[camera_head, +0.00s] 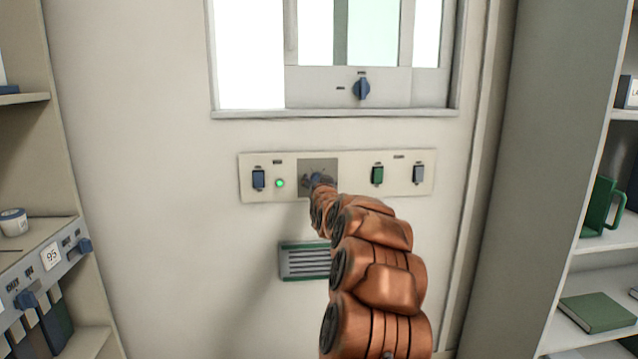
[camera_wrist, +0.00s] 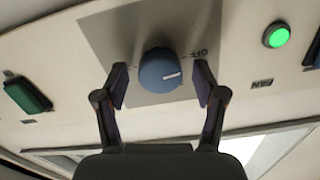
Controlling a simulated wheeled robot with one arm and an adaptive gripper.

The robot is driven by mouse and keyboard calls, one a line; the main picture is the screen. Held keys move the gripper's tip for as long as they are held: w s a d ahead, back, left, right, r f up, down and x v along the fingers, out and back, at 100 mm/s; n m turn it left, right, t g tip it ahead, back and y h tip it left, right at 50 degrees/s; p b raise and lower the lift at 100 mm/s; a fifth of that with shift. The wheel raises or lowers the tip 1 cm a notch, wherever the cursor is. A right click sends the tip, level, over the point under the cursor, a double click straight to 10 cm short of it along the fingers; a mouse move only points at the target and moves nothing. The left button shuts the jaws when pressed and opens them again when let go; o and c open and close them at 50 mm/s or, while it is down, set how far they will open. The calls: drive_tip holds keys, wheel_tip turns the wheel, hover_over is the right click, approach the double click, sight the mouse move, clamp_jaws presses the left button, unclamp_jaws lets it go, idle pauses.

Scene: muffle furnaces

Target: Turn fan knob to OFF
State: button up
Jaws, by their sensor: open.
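The fan knob (camera_wrist: 160,72) is a round blue dial on a grey square plate (camera_wrist: 105,35) in the wrist view. Its white pointer line points right in that view, and the word OFF is printed on the plate to the upper right of the knob. My gripper (camera_wrist: 161,84) is open, with one finger at each side of the knob and a gap visible on both sides. In the head view my gripper (camera_head: 319,180) is at the grey plate (camera_head: 318,164) on the wall panel, and it and my arm mostly hide the knob.
The panel (camera_head: 398,184) also carries a lit green lamp (camera_head: 280,183), a blue switch (camera_head: 258,180), a green switch (camera_head: 377,175) and a grey switch (camera_head: 418,174). A window with a blue knob (camera_head: 361,89) is above, and a vent (camera_head: 304,262) below. Shelves flank both sides.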

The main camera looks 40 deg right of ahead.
drive_tip(key=v, duration=1.2)
idle(0.4)
idle(0.5)
